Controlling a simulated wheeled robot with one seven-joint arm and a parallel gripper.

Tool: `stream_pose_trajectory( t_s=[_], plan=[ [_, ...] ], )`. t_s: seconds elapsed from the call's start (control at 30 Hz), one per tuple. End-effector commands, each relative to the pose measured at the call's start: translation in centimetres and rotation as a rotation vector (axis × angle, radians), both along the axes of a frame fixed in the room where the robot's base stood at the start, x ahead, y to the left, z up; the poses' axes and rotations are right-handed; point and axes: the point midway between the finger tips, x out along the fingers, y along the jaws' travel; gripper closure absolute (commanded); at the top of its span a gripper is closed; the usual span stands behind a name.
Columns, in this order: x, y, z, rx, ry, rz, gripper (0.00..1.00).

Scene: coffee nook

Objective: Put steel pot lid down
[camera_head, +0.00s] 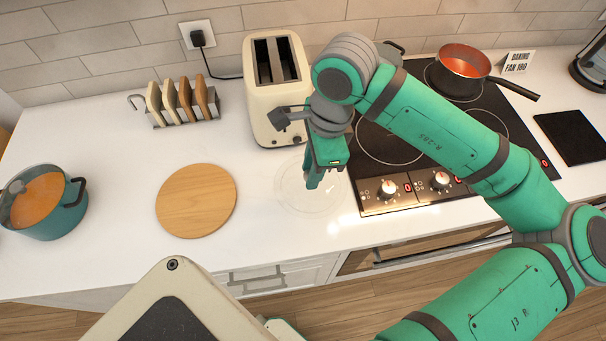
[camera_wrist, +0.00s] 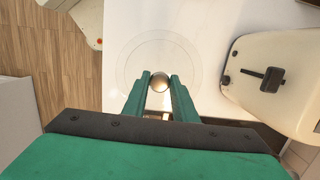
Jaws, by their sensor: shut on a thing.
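A clear glass lid (camera_head: 291,196) with a thin rim is over the white counter, between the round wooden board and the cooktop. It also shows in the wrist view (camera_wrist: 131,62), with a round metallic knob (camera_wrist: 159,83) at its middle. My gripper (camera_head: 314,181) points down at the lid's middle. In the wrist view, my gripper (camera_wrist: 159,80) has its two green fingers on either side of the knob, shut on it. The lid looks level. I cannot tell whether it touches the counter or is just above it.
A cream toaster (camera_head: 276,85) stands close behind the lid. The cooktop (camera_head: 385,148) with a red pan (camera_head: 460,72) is to the right. A round wooden board (camera_head: 196,201), a teal pot (camera_head: 45,203) and a toast rack (camera_head: 181,105) are to the left. Bare counter lies around the board.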

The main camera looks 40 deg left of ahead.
Motion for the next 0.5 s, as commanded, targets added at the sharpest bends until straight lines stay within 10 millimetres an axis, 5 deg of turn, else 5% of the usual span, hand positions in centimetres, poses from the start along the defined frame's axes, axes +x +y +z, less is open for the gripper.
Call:
stream_pose_trajectory(
  t_s=[0.5],
  plan=[
    [0.2,2.6,-5.1,0.001,0.002,-0.001,1.00]
  ],
)
